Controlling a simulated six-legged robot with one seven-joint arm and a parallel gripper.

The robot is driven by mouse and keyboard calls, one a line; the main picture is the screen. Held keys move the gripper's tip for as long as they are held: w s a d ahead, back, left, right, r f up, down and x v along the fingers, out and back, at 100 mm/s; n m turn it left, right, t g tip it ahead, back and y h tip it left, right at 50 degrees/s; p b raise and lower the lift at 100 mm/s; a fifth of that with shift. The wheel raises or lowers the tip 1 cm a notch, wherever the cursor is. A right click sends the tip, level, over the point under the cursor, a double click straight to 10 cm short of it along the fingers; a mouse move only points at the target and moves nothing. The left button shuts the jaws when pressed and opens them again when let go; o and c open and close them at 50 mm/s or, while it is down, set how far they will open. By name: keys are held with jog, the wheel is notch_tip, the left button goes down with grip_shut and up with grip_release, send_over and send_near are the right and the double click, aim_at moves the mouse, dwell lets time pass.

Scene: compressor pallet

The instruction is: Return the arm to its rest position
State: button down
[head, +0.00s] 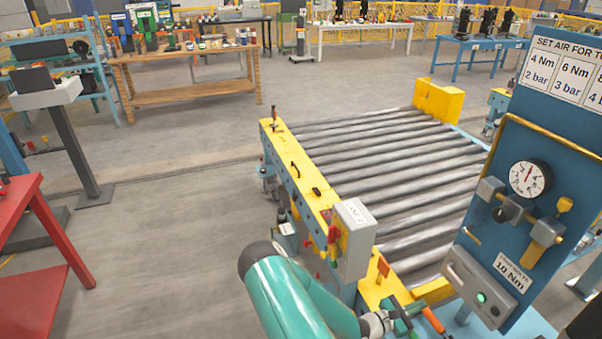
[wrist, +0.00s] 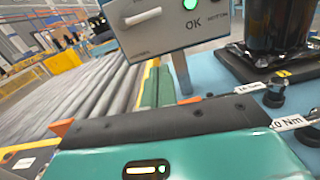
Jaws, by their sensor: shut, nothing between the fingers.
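My teal arm (head: 295,300) reaches in from the bottom edge of the head view, in front of the near corner of the roller conveyor. In the wrist view, the teal housing and dark front edge of my gripper (wrist: 160,124) fill the bottom, with a small lit strip on the housing. The gripper is shut and holds nothing.
The roller conveyor (head: 400,185) has bare rollers and a yellow side rail (head: 300,185). A blue gauge panel (head: 520,215) stands at right. A red table (head: 30,260) is at left, a wooden bench (head: 190,85) behind. Floor between them (head: 150,220) is clear.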

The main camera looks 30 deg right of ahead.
jog(key=w+a+r+m+y, duration=0.4)
jog(key=a+r+m+y, duration=0.25)
jog(key=a+r, duration=0.4)
jog(key=w+a+r+m+y, duration=0.3)
jog(key=a+r+m+y, duration=0.2)
jog(key=a+r+m, duration=0.45)
jog(key=s+a+r+t+y, duration=0.2)
jog(key=a+r+t+y, duration=0.1)
jog(key=a+r, duration=0.7)
jog(key=s+a+r+t+y, duration=0.3)
jog(key=a+r+t+y, duration=0.1)
jog(key=a+r, duration=0.6)
jog(key=a+t, duration=0.1)
jog(key=a, duration=0.1)
jog(key=shift+a+r+n+t, duration=0.3)
jog(key=shift+a+r+n, duration=0.05)
jog(key=shift+n, duration=0.05)
jog(key=shift+s+a, duration=0.1)
